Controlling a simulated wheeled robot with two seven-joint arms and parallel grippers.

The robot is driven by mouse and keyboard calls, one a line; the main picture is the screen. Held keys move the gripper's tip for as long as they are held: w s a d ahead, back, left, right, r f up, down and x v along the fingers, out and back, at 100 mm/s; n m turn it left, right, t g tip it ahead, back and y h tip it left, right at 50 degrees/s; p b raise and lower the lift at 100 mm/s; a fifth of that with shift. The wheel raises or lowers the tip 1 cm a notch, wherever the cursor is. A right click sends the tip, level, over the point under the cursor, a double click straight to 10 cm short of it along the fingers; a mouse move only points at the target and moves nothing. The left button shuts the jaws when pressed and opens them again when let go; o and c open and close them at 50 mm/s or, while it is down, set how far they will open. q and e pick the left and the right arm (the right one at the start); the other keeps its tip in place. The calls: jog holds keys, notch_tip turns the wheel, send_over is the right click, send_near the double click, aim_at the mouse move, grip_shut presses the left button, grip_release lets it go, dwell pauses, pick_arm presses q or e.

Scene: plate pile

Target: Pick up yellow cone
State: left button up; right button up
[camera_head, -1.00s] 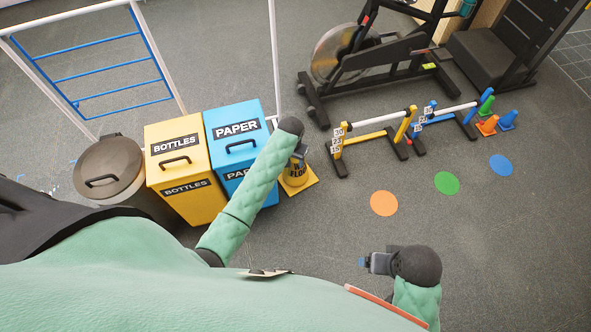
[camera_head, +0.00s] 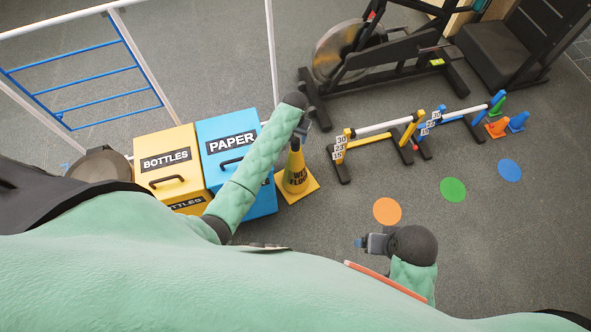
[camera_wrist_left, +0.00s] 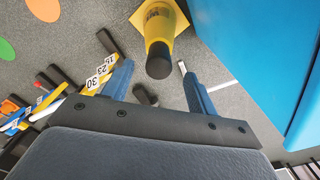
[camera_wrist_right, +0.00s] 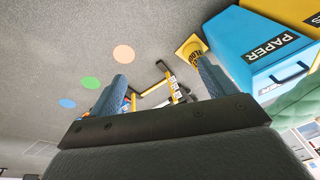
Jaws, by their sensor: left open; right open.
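The yellow cone (camera_head: 296,174), with dark "wet floor" lettering and a square yellow base, stands upright on the floor just right of the blue paper bin. My left gripper (camera_head: 303,130) is above the cone's top in the head view and partly hides it. In the left wrist view the cone (camera_wrist_left: 160,35) shows its black tip between and beyond the open fingers of the left gripper (camera_wrist_left: 158,88), which hold nothing. My right gripper (camera_head: 362,243) is open and empty, away to the right. The cone's base (camera_wrist_right: 189,46) also shows in the right wrist view.
The blue paper bin (camera_head: 228,140) stands close left of the cone, with the yellow bottles bin (camera_head: 168,160) beyond. Small hurdles (camera_head: 378,137) stand to the right. Flat orange (camera_head: 387,211), green and blue discs lie on open floor. A white post (camera_head: 272,60) rises behind.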

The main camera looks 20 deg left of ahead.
pick_arm(q)
jog(key=shift+f, duration=0.95)
jog(key=f, duration=0.4)
jog(key=shift+w+p, duration=0.25)
jog(key=shift+p, duration=0.15)
jog(key=shift+f, duration=0.75)
pick_arm(e)
jog(key=shift+s+d+r, duration=0.35)
jog(key=shift+d+r, duration=0.2)
jog(key=shift+r, duration=0.15)
pick_arm(q)
grip_shut()
jog(key=shift+r, duration=0.1)
